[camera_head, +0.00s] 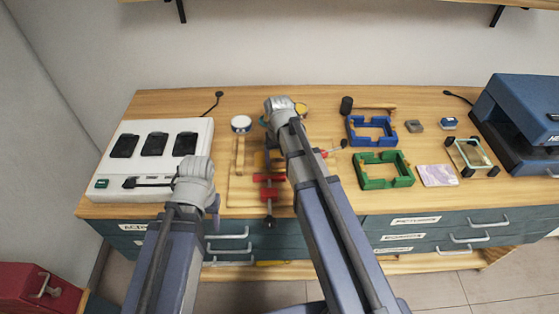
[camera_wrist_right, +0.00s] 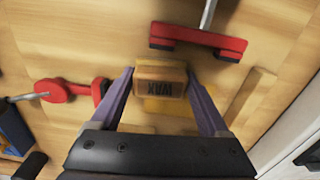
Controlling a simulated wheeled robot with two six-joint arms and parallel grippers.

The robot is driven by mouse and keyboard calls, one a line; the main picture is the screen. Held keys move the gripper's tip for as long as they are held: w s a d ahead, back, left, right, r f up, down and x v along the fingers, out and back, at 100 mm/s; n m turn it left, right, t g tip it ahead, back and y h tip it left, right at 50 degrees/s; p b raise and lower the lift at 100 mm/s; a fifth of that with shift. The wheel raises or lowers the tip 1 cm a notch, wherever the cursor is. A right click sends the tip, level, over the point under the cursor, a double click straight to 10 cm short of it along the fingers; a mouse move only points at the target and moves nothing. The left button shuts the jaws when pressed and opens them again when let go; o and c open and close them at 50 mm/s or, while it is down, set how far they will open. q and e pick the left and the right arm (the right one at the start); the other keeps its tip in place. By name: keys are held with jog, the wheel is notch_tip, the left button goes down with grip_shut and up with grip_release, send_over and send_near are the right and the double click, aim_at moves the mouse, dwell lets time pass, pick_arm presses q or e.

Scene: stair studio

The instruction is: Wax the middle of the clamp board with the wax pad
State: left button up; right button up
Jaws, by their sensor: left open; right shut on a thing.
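The wax pad (camera_wrist_right: 161,88), a tan block marked WAX, is between the two fingers of my right gripper (camera_wrist_right: 160,74), which is shut on it. The clamp board (camera_head: 239,187) is pale wood and lies on the bench; red clamps (camera_head: 268,178) are at it. In the right wrist view a red clamp bar (camera_wrist_right: 200,40) lies beyond the pad, and a yellowish patch (camera_wrist_right: 165,107) shows beside and under it. I cannot tell whether the pad touches the board. My right forearm hides part of the board in the head view. My left gripper (camera_head: 212,204) is open and empty, left of the board.
A white charging station (camera_head: 110,180) stands at the left. A round tin (camera_head: 241,123) is behind the board. A blue frame (camera_head: 371,131), a green frame (camera_head: 384,182) and a marbled tile (camera_head: 437,175) lie to the right. A blue machine (camera_head: 520,115) fills the right end.

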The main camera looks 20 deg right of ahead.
aim_at(280, 160)
jog(key=shift+r+p, duration=2.8)
jog(key=shift+r, duration=0.1)
notch_tip(280, 160, up, 3)
jog(key=p, duration=0.3)
jog(key=shift+r, duration=0.1)
